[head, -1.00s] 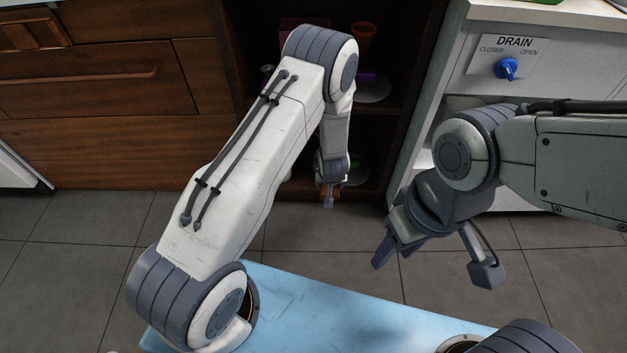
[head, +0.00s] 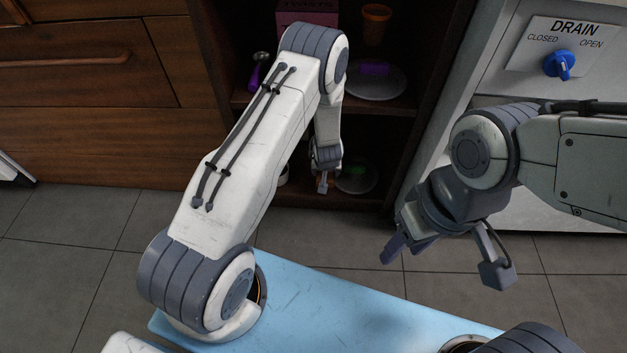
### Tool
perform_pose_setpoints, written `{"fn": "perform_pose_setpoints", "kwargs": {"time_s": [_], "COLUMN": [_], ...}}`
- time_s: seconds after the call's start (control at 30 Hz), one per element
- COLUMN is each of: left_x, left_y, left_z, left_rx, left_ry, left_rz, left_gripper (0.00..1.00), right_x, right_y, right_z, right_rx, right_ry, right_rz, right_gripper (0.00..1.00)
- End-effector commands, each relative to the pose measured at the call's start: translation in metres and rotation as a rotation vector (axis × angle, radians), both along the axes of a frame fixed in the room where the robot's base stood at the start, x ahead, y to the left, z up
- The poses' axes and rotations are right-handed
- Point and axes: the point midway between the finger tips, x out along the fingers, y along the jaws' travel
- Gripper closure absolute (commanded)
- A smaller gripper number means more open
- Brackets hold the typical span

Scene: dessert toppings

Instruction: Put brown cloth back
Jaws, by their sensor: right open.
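I cannot make out a brown cloth for certain. A small orange-brown patch (head: 321,183) shows at the fingers of my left gripper (head: 322,181), in front of the lower shelf. It is too small to tell what it is or whether it is held. My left arm hides part of the shelves behind it. My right gripper (head: 445,262) is open and empty, with its fingers spread above the floor in front of the white unit.
The dark open cabinet (head: 430,85) holds an orange cup (head: 376,22), a glass plate (head: 385,82) with a purple item, a pink box (head: 308,12) and a lower dish (head: 357,178). A blue drain knob (head: 560,64) is at right. Grey floor (head: 345,228) lies clear in front.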

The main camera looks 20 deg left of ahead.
Motion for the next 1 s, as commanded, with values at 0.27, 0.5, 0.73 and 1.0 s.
{"fn": "perform_pose_setpoints", "kwargs": {"time_s": [0.27, 0.5, 0.73, 1.0], "left_x": [0.018, 0.021, 0.021, 0.021], "left_y": [0.048, 0.053, 0.052, 0.051], "left_z": [-0.034, -0.046, -0.077, -0.075], "left_rx": [0.000, 0.001, 0.000, 0.000], "left_ry": [-0.001, 0.000, 0.000, -0.001], "left_rz": [0.002, -0.004, -0.004, -0.004], "left_gripper": [0.78, 0.78, 0.78, 0.78], "right_x": [0.000, 0.000, 0.000, 0.000], "right_y": [0.000, 0.000, 0.000, 0.000], "right_z": [-0.035, -0.045, -0.069, -0.066], "right_rx": [0.000, 0.000, 0.000, 0.000], "right_ry": [0.000, 0.000, 0.000, 0.000], "right_rz": [0.000, 0.000, 0.000, 0.000], "right_gripper": [0.50, 0.50, 0.50, 0.50]}}
